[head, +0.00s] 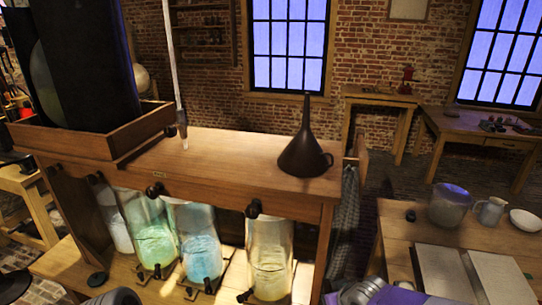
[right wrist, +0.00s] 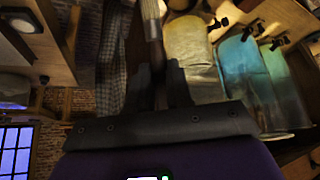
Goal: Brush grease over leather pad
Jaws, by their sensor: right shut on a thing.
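My right gripper (right wrist: 160,92) shows in the right wrist view. Its dark fingers are shut on a thin wooden handle (right wrist: 152,30), which points towards the top of the picture. The handle's far end is cut off by the picture edge, so I cannot see bristles or grease on it. I cannot make out the leather pad for certain in either view. A small dark round item (head: 410,215) lies on the right table; I cannot tell whether it holds grease.
A wooden bench (head: 225,150) bears a dark funnel (head: 304,150) and a wooden tray (head: 150,125) with tall dark panels. Glass jars (head: 268,255) stand below it. The right table (head: 395,235) holds a glass jar (head: 449,205), a jug (head: 491,211), a bowl (head: 525,222) and flat slabs (head: 443,270).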

